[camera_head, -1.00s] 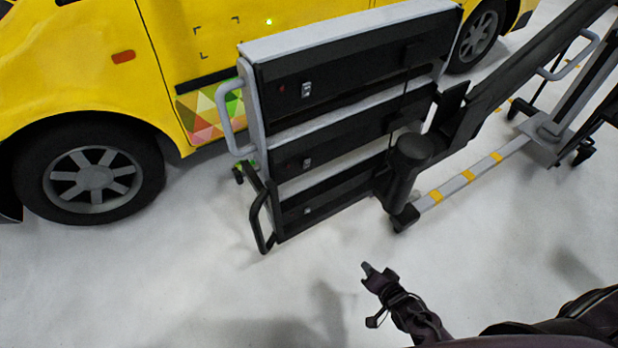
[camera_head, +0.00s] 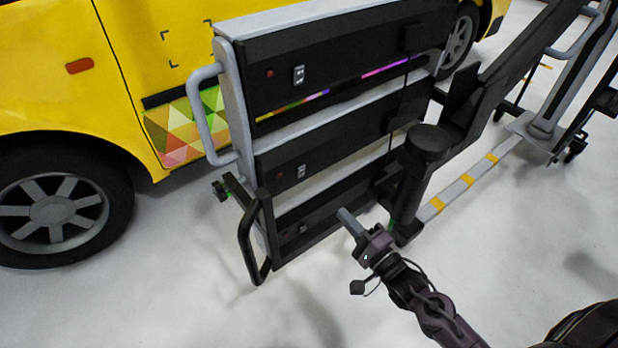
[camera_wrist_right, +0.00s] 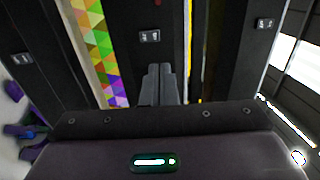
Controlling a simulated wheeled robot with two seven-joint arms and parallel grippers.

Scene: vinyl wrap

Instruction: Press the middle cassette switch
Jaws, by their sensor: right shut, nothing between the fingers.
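Three dark cassettes with pale tops are stacked in a rack, each with a small switch. The middle cassette (camera_head: 345,150) has its middle switch (camera_head: 301,171) near its left end, beside a faint red dot. In the right wrist view, the middle switch (camera_wrist_right: 150,36) lies just beyond the fingertips. My right gripper (camera_head: 345,215) is shut and empty, below and right of that switch in the head view. In the right wrist view its fingers (camera_wrist_right: 160,72) are together, and contact with the panel cannot be told. My left gripper is not in view.
The top switch (camera_head: 298,75) and bottom switch (camera_head: 302,228) sit on the neighbouring cassettes. Handles (camera_head: 204,110) stick out at the rack's left side. A black post (camera_head: 420,170) stands right of my gripper. A yellow car (camera_head: 60,90) is behind. The front floor is clear.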

